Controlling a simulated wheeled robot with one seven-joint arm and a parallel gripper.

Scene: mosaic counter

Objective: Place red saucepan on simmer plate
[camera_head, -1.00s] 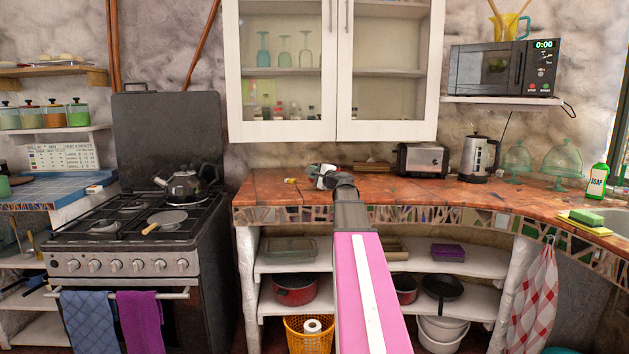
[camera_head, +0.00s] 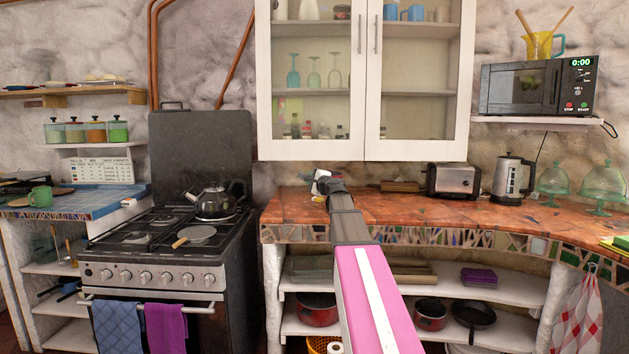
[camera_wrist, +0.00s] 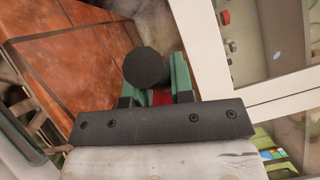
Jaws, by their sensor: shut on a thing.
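My gripper (camera_head: 323,184) is above the counter, in front of the wall cabinet. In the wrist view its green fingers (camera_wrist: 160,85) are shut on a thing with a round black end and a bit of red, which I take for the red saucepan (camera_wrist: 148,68). Most of it is hidden, and the head view barely shows it. The simmer plate (camera_head: 199,235), a flat grey disc with a wooden handle, lies on the front right of the stove.
A dark kettle (camera_head: 214,200) stands on the stove (camera_head: 131,246) behind the plate. The cabinet (camera_head: 372,150) hangs above the counter (camera_head: 440,211). A toaster (camera_head: 452,181) is to the right. Other red pans (camera_head: 318,309) sit on the lower shelf.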

